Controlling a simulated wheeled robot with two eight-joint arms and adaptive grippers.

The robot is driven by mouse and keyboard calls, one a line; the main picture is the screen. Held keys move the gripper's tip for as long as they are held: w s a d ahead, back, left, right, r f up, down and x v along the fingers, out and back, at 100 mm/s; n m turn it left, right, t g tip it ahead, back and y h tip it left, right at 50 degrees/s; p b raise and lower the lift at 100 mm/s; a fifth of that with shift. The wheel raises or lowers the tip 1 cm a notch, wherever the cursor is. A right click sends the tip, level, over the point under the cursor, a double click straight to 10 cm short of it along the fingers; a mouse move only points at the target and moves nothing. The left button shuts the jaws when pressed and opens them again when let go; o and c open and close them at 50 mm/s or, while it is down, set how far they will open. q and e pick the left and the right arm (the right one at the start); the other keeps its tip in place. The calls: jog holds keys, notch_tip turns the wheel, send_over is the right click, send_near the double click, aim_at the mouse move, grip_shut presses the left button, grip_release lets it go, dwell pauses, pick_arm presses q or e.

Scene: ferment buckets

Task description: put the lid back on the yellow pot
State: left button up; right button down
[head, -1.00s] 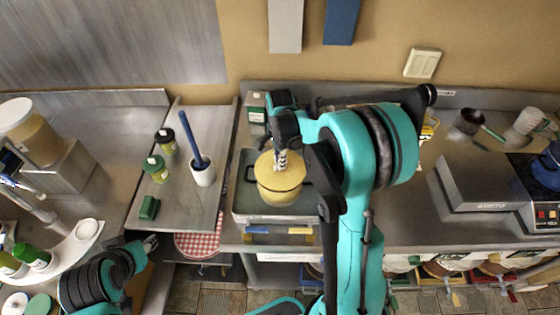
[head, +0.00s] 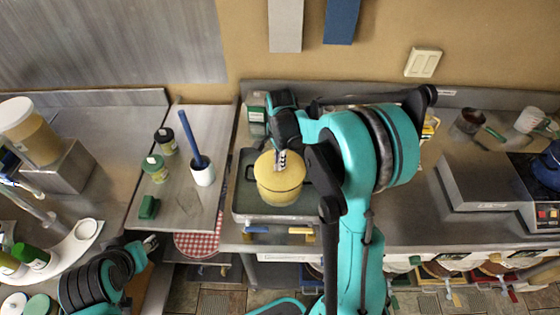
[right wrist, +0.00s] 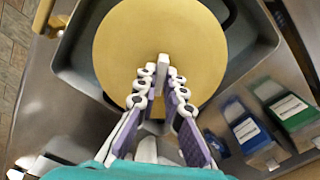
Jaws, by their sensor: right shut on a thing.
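The yellow pot (head: 281,198) stands in a grey tray at the middle of the counter. Its yellow lid (head: 268,171) is over the pot's mouth, roughly level; I cannot tell whether it rests fully on the rim. My right gripper (head: 281,158) is above the lid. In the right wrist view its fingers (right wrist: 160,84) close around the lid's small grey knob (right wrist: 163,66), and the round lid (right wrist: 125,50) hides the pot below. My left gripper (head: 151,243) is low at the left, away from the pot; its jaw opening is too small to judge.
The grey tray (head: 242,217) surrounds the pot. A grey appliance (head: 480,180) is at the right. Bare counter (head: 420,225) lies between.

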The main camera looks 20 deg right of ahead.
dwell(0.4)
jog(key=c, duration=1.1)
grip_release()
jog(key=shift+o, duration=0.2)
jog(key=shift+r, duration=0.1)
jog(key=shift+r+p, duration=2.3)
jog(key=shift+r, duration=1.05)
grip_shut()
jog(key=shift+f, duration=0.15)
